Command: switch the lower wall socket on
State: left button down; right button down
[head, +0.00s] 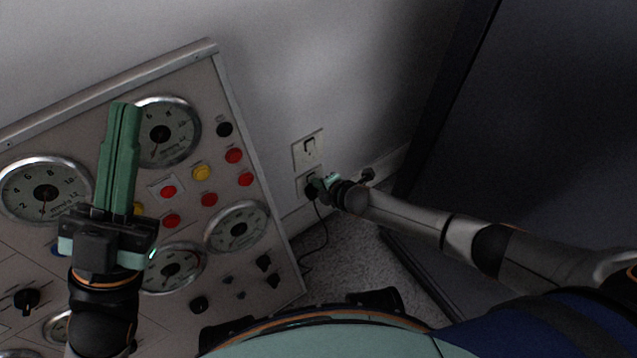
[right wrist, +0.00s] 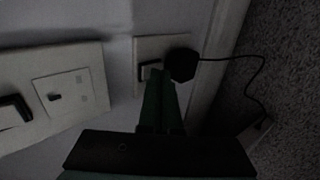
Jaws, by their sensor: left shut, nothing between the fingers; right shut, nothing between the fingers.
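The lower wall socket (head: 300,183) is a small pale plate low on the wall, partly hidden by my right gripper (head: 318,185). In the right wrist view, the lower socket (right wrist: 147,46) has a black plug (right wrist: 181,64) in it and a dark rocker switch (right wrist: 147,68) beside the plug. My right gripper's shut green fingers (right wrist: 160,82) point at that switch, with tips right at its edge. I cannot tell if they touch it, or which way the rocker is set. My left gripper (head: 125,106) is shut and empty, raised in front of the gauge panel.
The upper wall socket (head: 308,150) sits just above the lower one. A panel with gauges, coloured buttons and knobs (head: 215,150) stands to the left. A black cord (head: 325,235) runs down to the carpet (head: 345,265). A dark cabinet-like surface (head: 530,130) is on the right.

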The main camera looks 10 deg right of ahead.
jog(key=shift+w+a+f, duration=0.1)
jog(key=shift+w+f, duration=0.15)
jog(key=shift+f, duration=0.1)
jog(key=shift+r, duration=0.2)
